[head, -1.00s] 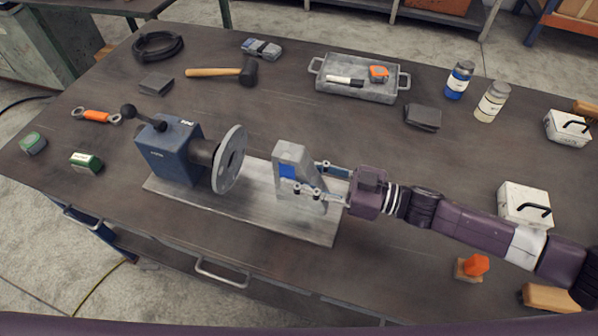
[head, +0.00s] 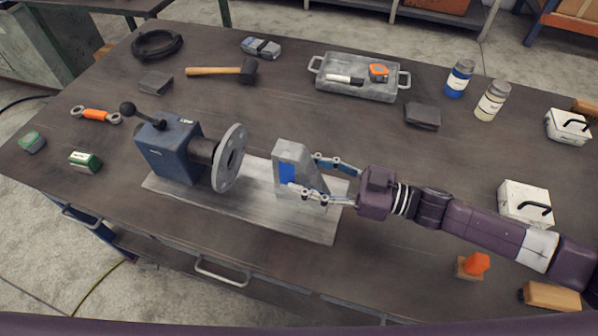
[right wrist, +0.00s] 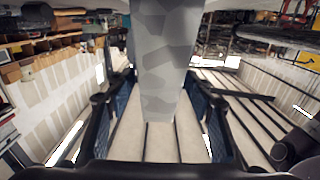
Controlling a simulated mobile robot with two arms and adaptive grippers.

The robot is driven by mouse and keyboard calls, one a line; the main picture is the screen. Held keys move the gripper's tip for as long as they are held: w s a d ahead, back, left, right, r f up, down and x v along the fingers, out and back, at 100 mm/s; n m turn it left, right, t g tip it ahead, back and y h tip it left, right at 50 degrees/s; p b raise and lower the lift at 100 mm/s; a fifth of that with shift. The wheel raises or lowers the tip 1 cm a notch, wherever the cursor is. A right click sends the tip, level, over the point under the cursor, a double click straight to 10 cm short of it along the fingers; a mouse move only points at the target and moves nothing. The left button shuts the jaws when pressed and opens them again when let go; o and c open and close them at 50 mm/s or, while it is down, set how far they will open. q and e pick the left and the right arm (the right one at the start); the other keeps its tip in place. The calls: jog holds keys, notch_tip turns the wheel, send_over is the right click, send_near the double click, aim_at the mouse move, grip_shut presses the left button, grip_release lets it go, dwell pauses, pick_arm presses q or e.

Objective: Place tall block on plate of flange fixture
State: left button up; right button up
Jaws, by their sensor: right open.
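The tall block (head: 289,158) is grey with a blue patch and a sloping side. It stands upright on the light plate (head: 262,216) of the flange fixture, to the right of the round flange (head: 230,158) and apart from it. The flange is joined to a blue housing (head: 170,150) at the plate's left end. My right gripper (head: 318,176) is open, its fingers on either side of the block's right part. In the right wrist view the block (right wrist: 165,60) stands between the spread fingers, with gaps beside it. My left gripper is not in view.
A grey tray (head: 345,92) with a marker and tape measure lies behind. A hammer (head: 225,71), bottles (head: 459,78), a dark box (head: 422,116) and white cases (head: 525,203) stand around. An orange-topped stamp (head: 475,264) is near the front right. The table in front of the plate is clear.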

pick_arm(q)
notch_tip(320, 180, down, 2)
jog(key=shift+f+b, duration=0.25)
jog(key=shift+b, duration=0.9)
pick_arm(e)
jog(key=v, duration=1)
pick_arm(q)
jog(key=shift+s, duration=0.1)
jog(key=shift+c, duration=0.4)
pick_arm(e)
jog(key=shift+d, duration=0.1)
